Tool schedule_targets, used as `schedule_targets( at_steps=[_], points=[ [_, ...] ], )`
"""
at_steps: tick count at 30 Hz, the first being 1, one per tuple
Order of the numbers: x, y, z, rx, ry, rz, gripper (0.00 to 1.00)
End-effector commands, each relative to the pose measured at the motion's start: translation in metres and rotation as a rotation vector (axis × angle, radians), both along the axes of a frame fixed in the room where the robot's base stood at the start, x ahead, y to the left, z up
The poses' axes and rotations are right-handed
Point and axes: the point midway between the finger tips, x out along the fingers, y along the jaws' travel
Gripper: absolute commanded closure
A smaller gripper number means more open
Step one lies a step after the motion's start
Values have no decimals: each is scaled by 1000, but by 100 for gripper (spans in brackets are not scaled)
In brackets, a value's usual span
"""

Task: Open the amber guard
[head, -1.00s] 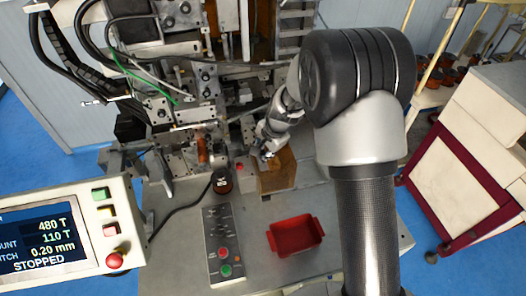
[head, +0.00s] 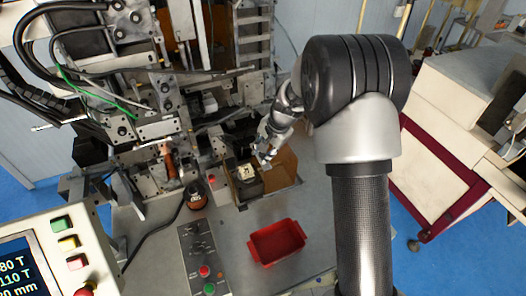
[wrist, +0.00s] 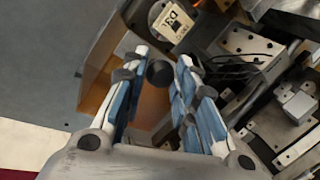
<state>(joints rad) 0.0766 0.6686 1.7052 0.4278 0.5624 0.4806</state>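The amber guard (head: 283,172) is a see-through brown-orange panel on the machine, right of centre in the head view. It stands swung aside to the right, and the dark block with a pale top (head: 246,173) beside it is uncovered. In the wrist view the amber guard (wrist: 97,72) is behind and left of my fingers. A round black knob (wrist: 160,73) shows between the fingertips, with visible gaps on both sides. My gripper (head: 263,156) is at the guard's upper left edge; its blue-padded fingers (wrist: 160,80) are apart and hold nothing that I can see.
A red tray (head: 277,243) and a button panel (head: 203,262) lie on the grey table in front. A copper-coloured spool (head: 196,195) stands left of the guard. Machine brackets and cables crowd the left. A white and dark-red cabinet (head: 445,140) stands at the right.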

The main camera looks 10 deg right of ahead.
Motion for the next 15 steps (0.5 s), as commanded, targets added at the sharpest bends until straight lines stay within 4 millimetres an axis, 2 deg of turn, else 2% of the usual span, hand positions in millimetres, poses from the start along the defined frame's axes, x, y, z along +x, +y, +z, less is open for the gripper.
schedule_targets(
  at_steps=[7, 15],
  points=[
    [0, 0, 0, 0, 0, 0, 55],
    [0, 0, 0, 0, 0, -1, 55]
  ],
)
